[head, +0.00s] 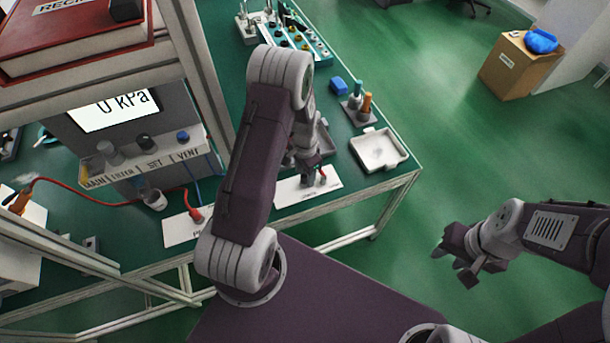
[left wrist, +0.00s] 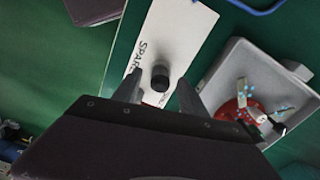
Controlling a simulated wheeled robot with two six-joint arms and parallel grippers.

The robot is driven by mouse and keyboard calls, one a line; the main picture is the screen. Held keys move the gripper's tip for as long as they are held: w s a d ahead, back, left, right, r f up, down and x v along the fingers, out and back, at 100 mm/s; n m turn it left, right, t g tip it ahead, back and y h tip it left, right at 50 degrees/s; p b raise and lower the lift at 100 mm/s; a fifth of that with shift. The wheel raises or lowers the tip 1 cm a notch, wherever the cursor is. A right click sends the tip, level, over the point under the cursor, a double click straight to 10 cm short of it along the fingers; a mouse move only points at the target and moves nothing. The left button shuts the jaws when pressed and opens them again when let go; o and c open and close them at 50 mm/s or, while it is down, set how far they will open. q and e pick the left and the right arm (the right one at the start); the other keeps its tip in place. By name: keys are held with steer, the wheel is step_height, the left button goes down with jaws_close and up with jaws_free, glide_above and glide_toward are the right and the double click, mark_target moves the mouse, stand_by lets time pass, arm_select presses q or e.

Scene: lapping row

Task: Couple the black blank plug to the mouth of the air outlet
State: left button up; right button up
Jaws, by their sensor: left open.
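In the left wrist view a short black cylinder, looking like the blank plug (left wrist: 160,76), stands on a white card (left wrist: 172,32) lettered "SPARE". Something red shows just below it, partly hidden. My left gripper (left wrist: 160,92) is open, with one finger on each side of the plug's place and no visible contact. In the head view this gripper (head: 311,180) is low over a white card, beside a small red fitting (head: 323,176), and the plug cannot be made out. A red fitting (head: 196,215) stands on another card to the left; I cannot tell which part is the air outlet. My right gripper (head: 452,268) hangs over the floor, empty.
A grey tray (left wrist: 212,84) holding a red round item lies right of the plug in the wrist view. An empty white tray (head: 398,160) sits near the bench's right edge. A gauge box (head: 190,148) and a red hose (head: 85,197) are at left. Bottles (head: 366,104) stand behind.

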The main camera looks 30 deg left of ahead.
arm_select(q)
step_height(320, 180, up, 8)
steer(key=shift+f, duration=0.1)
stand_by(0.7)
